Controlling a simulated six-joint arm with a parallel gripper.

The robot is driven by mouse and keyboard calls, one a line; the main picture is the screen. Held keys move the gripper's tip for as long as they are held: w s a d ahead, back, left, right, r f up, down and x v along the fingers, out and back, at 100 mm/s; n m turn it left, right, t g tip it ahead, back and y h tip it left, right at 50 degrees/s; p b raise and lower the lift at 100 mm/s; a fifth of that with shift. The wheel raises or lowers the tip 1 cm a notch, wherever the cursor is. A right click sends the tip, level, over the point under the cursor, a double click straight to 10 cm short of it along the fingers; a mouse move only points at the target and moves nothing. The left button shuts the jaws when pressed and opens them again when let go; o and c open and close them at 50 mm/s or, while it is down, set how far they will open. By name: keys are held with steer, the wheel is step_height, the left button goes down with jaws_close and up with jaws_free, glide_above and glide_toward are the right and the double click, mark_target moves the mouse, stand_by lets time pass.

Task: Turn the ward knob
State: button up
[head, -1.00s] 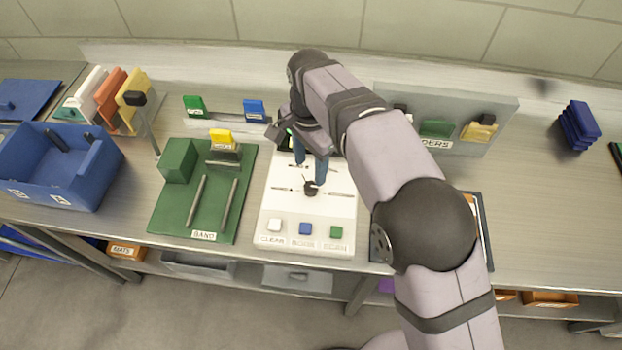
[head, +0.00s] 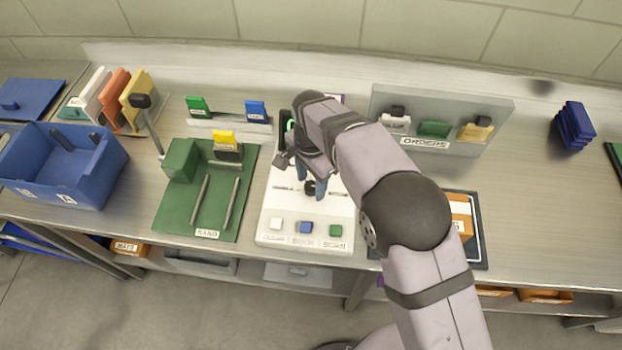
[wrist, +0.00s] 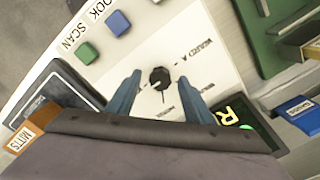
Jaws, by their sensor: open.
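The ward knob is a small round black knob (wrist: 160,77) on a white panel (wrist: 210,50), with printed labels around it; one reads "WARD A". In the head view the knob (head: 309,187) shows just below my fingers. My gripper (wrist: 160,90) is open, its two blue fingers on either side of the knob with a gap on each side. In the head view my gripper (head: 309,192) reaches down over the panel's middle. Whether the fingertips are level with the knob is hard to tell.
White, blue (head: 306,227) and green (head: 335,230) buttons line the panel's front edge. A lit green display (wrist: 250,125) is behind the knob. A green board with rods (head: 190,215) is left; an orange-and-white box (head: 459,220) is right.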

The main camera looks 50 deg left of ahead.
steer(key=shift+c, duration=0.5)
steer(key=c, duration=0.9)
steer(key=shift+c, duration=0.2)
steer(key=shift+n, duration=0.3)
steer(key=n+b, duration=0.1)
steer(key=n, duration=1)
steer(key=shift+r, duration=0.1)
steer(key=o, duration=1)
